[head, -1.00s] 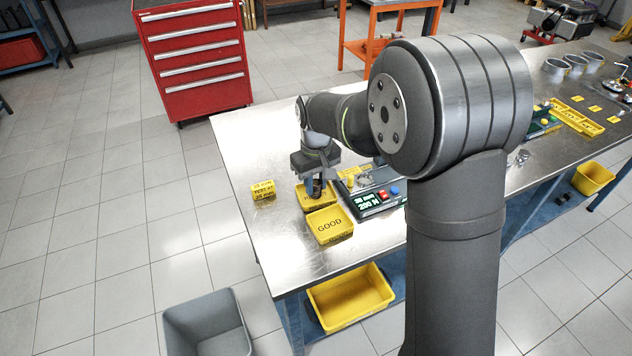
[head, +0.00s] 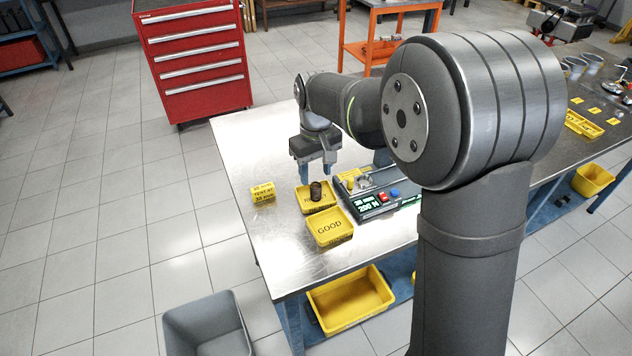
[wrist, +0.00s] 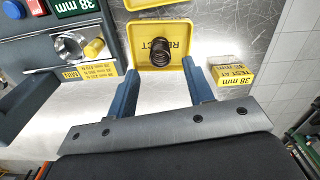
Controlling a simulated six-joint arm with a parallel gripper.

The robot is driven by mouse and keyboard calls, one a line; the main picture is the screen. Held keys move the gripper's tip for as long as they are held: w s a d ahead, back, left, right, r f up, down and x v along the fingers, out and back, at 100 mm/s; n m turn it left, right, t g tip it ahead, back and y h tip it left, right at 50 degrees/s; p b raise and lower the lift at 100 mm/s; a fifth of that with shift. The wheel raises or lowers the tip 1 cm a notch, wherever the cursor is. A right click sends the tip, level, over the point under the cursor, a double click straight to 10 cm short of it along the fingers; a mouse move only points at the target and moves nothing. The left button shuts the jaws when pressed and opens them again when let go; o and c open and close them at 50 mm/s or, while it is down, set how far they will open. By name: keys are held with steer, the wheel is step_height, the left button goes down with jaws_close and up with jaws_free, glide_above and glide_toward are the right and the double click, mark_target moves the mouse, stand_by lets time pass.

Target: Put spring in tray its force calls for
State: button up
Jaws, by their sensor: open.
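The dark coil spring (head: 316,191) stands in the yellow tray marked REJECT (wrist: 179,42); its coils (wrist: 160,52) show clearly in the wrist view. The tray marked GOOD (head: 330,228) is empty and sits in front of the reject tray. My gripper (head: 317,179) is open, with its blue fingers apart and above and behind the reject tray. In the wrist view nothing is between the fingers (wrist: 164,85). The spring tester (head: 375,190) stands to the right, and its green display (head: 368,208) reads 38 mm and what looks like 200 N.
A yellow block reading TEST AT 38 mm (head: 263,192) stands left of the trays. A yellow bin (head: 350,297) is under the bench and a grey bin (head: 206,325) is on the floor. The bench's left part (head: 240,145) is clear.

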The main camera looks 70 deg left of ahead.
step_height(320, 180, up, 7)
stand_by(0.3)
steer(key=shift+f, duration=4.2)
